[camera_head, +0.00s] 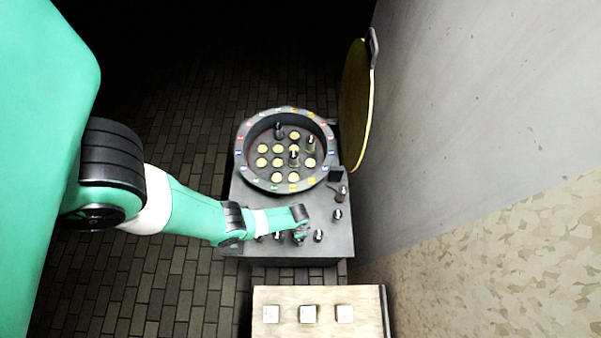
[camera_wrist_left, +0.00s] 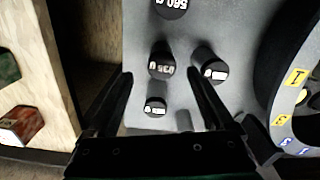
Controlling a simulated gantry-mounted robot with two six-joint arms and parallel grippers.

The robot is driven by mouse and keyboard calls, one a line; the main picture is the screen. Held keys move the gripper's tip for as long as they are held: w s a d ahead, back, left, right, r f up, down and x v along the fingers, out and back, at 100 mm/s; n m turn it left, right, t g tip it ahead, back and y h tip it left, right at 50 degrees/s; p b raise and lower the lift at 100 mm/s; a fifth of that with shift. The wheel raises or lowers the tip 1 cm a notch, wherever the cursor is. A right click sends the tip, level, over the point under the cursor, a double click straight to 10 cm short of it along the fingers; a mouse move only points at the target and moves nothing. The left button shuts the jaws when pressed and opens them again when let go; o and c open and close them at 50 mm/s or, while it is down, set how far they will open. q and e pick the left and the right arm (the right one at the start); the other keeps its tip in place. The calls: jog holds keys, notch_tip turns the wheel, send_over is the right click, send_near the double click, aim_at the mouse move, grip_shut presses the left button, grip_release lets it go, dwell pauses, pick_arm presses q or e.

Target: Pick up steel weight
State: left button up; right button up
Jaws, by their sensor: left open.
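Several small dark cylindrical weights with pale marks stand on the grey machine top (camera_head: 262,212). One weight (camera_head: 318,236) is right of my left gripper (camera_head: 299,236) in the head view; another weight (camera_head: 338,214) is farther right. In the left wrist view, my left gripper (camera_wrist_left: 160,98) is open. I cannot tell which weight is steel. My right gripper is not in view.
A round ringed tray (camera_head: 243,153) with yellow discs and a few weights sits on the machine. A round yellow-edged lid (camera_head: 355,105) stands open near the grey wall (camera_head: 480,110). A pale wooden table (camera_head: 280,295) in front holds three small blocks.

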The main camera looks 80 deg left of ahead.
pick_arm(q)
notch_tip(320, 180, down, 10)
jog(key=b, duration=0.8)
jog(key=shift+a+r, duration=0.15)
jog(key=shift+r, duration=0.2)
grip_shut()
